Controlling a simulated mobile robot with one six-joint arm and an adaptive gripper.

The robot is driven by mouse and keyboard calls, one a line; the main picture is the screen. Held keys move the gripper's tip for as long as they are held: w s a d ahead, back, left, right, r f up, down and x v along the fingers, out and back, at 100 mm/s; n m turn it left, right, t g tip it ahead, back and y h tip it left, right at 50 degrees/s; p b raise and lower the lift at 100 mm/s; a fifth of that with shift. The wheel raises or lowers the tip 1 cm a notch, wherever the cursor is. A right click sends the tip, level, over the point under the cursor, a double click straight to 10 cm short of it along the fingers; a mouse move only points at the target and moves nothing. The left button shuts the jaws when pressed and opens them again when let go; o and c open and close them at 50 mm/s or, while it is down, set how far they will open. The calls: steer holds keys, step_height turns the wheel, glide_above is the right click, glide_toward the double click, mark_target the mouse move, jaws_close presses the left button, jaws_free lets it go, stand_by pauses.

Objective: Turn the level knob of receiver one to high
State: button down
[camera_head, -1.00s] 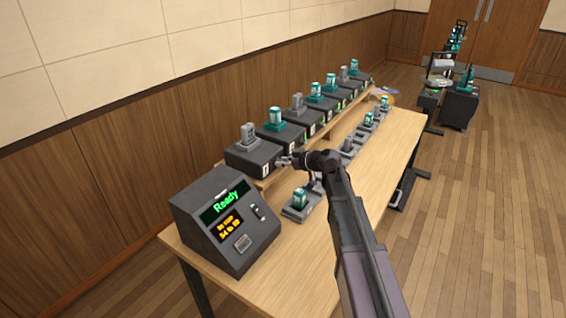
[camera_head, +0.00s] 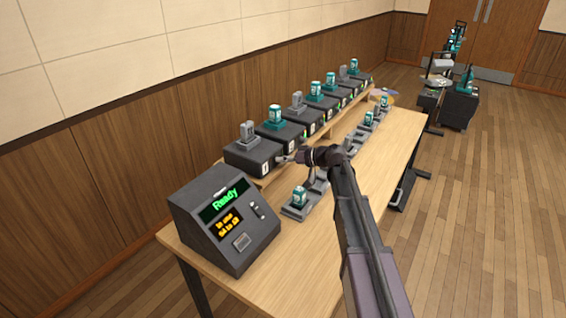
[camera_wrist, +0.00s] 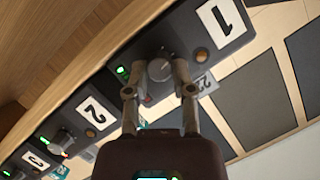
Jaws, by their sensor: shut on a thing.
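Receiver one (camera_head: 252,152) is the nearest dark box on the raised shelf. Its white "1" label (camera_wrist: 228,15) shows in the wrist view. Its level knob (camera_wrist: 160,69) is a round grey dial on the front face, between an orange light (camera_wrist: 202,54) and a green light (camera_wrist: 122,72). My gripper (camera_wrist: 164,76) is shut on this knob, one finger on each side. In the head view my gripper (camera_head: 284,159) is at the front of receiver one and hides the knob. I cannot read the knob's setting.
Receiver two (camera_wrist: 95,110), with its own knob (camera_wrist: 63,142), stands beside receiver one, and more receivers follow along the shelf. A dark console (camera_head: 226,222) reading "Ready" stands on the table's near end. Small teal-topped units in grey holders (camera_head: 299,199) line the table below my arm.

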steer(key=m+t+y+b, duration=0.1)
steer(key=m+y+b, duration=0.1)
steer(key=m+b, duration=0.2)
steer(key=m+t+y+b, duration=0.1)
steer(key=m+b, duration=0.3)
steer(key=m, duration=0.7)
steer(key=f+m+t+y+b, duration=0.1)
steer(key=m+y+b, duration=0.2)
steer(key=m+b, duration=0.2)
steer(key=shift+w+f+m+y, duration=0.15)
steer(key=shift+m+y, duration=0.25)
steer(key=shift+m, duration=1)
steer(key=shift+t, duration=0.3)
steer(key=c, duration=0.5)
jaws_free()
steer(key=shift+c, duration=0.2)
steer(key=shift+o, duration=0.3)
